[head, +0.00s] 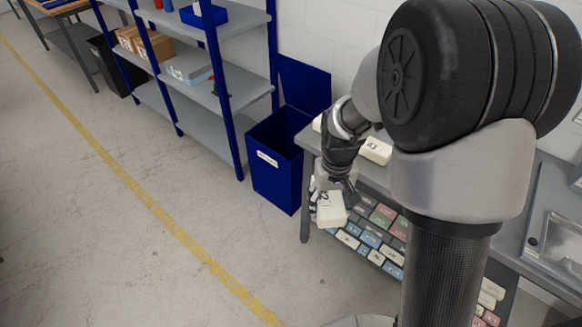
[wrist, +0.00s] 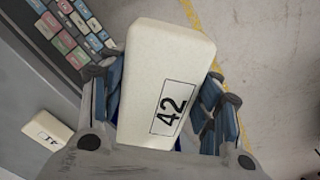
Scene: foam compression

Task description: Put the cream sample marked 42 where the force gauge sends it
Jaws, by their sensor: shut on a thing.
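The cream sample marked 42 (wrist: 165,75) is a pale block between my fingers in the wrist view. My gripper (head: 327,190) is shut on it. In the head view the sample (head: 331,210) hangs in my gripper near the left end of the grey table, by the coloured tiles. A dark blue bin (head: 275,175) with a raised lid and a white label stands on the floor beyond the table's end. The label is too small to read. I cannot make out a force gauge or its reading; my arm covers much of the table.
Another cream block (head: 376,151) lies on the table behind my arm; one shows in the wrist view (wrist: 47,131). A dark panel of coloured tiles (head: 384,216) is at the table's front. A blue-posted shelf (head: 215,95) stands left. The floor is open.

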